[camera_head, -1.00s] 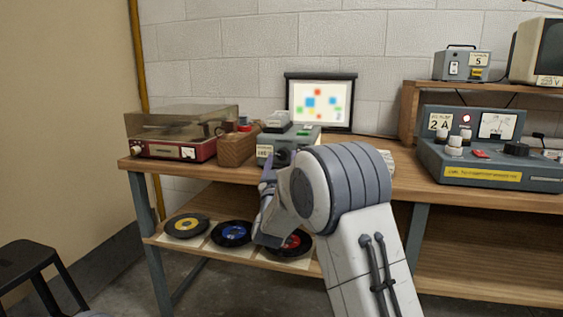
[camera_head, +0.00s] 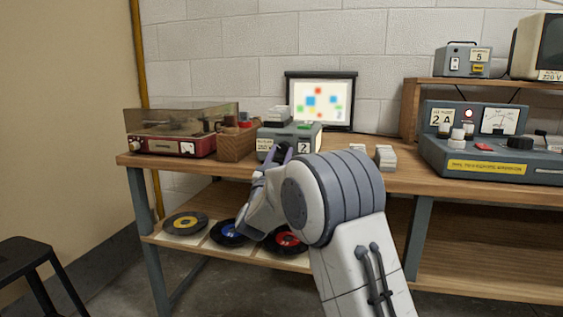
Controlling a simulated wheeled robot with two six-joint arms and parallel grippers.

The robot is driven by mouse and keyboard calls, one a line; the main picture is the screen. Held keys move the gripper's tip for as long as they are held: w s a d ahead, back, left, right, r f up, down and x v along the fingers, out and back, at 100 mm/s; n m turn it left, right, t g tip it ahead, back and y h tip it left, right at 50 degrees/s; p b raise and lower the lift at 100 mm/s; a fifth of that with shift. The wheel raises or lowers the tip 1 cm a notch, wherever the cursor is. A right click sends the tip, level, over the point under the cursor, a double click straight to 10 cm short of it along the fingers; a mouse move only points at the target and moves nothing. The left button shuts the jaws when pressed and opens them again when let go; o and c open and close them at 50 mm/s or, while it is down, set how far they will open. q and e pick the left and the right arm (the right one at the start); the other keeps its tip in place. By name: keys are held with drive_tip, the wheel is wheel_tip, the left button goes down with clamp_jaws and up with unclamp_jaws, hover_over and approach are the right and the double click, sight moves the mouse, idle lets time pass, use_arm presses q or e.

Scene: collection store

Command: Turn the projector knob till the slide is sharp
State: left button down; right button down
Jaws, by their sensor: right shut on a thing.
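The grey slide projector (camera_head: 291,133) stands on the bench with its front towards me. My right gripper (camera_head: 283,151) is shut at the projector's lower front, on its knob, which the fingers largely hide. The projection screen (camera_head: 345,92) on the wall side behind shows a slide of several coloured squares around a blue one. Their edges look soft and blurred. My left gripper is out of view.
A red record player (camera_head: 172,146) with a tinted lid and a wooden box (camera_head: 236,145) stand left of the projector. Small pale blocks (camera_head: 385,157) and a grey control console (camera_head: 490,150) are to the right. Records (camera_head: 186,224) lie on the lower shelf.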

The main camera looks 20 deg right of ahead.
drive_tip(key=shift+c, duration=2.3)
unclamp_jaws()
drive_tip(key=shift+a, duration=0.1)
drive_tip(key=p+v, duration=0.1)
drive_tip(key=v, duration=0.9)
drive_tip(key=shift+s, duration=0.2)
